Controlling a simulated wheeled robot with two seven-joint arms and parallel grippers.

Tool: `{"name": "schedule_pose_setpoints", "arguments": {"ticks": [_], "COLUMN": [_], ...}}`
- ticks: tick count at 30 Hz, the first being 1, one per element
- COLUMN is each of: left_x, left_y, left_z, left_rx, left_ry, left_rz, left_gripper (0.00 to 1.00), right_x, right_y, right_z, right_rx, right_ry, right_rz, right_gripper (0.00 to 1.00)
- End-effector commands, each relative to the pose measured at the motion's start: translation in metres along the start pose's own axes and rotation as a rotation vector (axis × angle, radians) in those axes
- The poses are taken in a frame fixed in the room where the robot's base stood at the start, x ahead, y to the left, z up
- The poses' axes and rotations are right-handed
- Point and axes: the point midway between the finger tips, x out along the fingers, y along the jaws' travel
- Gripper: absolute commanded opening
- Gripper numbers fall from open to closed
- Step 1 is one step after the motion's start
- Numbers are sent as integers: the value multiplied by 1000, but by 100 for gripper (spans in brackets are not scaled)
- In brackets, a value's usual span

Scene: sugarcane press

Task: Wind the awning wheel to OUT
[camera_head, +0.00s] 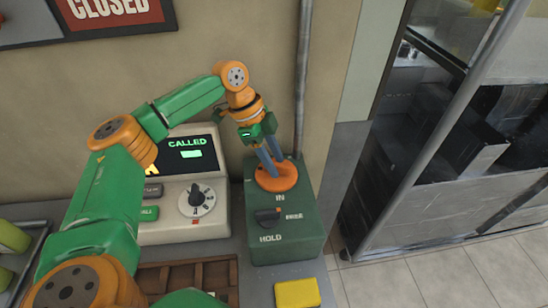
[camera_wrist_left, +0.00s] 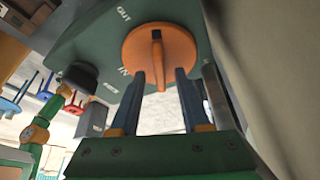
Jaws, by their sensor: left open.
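The awning wheel (camera_head: 284,183) is an orange disc on top of a dark green box (camera_head: 290,240). In the left wrist view the wheel (camera_wrist_left: 185,48) has a raised orange bar across it, and the words OUT and IN are printed on the box beside it. My left gripper (camera_head: 272,160) is over the wheel, pointing down. In the wrist view its two blue-grey fingers (camera_wrist_left: 160,80) are apart, one on each side of the bar's near end. I cannot tell whether they touch it. My right gripper is not in view.
A black knob (camera_head: 268,217) marked HOLD is on the same box. A beige console (camera_head: 165,225) with a dial and a CALLED screen stands at left. A yellow block (camera_head: 297,293) and a wooden tray (camera_head: 160,275) lie in front. A pipe (camera_head: 301,80) and wall are close behind.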

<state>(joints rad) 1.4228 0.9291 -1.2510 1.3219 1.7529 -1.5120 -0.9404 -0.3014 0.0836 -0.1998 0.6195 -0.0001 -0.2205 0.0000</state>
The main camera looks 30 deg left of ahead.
Motion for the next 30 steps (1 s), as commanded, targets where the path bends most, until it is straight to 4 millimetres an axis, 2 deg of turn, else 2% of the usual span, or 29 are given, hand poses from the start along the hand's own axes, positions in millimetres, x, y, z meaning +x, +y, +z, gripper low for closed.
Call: {"name": "schedule_pose_setpoints", "arguments": {"ticks": [1, 6, 13, 18, 22, 30], "left_x": [0, 0, -2, -8, -6, 1], "left_y": [0, 0, 1, 4, 4, 3], "left_z": [0, 0, 0, -3, -2, 0], "left_rx": [0, 0, -17, -196, -328, -388], "left_ry": [0, 0, -1, -5, -5, -2], "left_rz": [0, 0, -4, -73, -129, -159], "left_gripper": [44, 0, 0, 0, 0, 0], "right_x": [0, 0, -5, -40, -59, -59], "right_y": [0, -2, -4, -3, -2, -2], "right_z": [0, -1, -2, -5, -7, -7], "right_rx": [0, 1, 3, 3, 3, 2], "right_ry": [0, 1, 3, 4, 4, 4], "right_rz": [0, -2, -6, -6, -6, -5], "right_gripper": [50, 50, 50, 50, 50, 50]}}
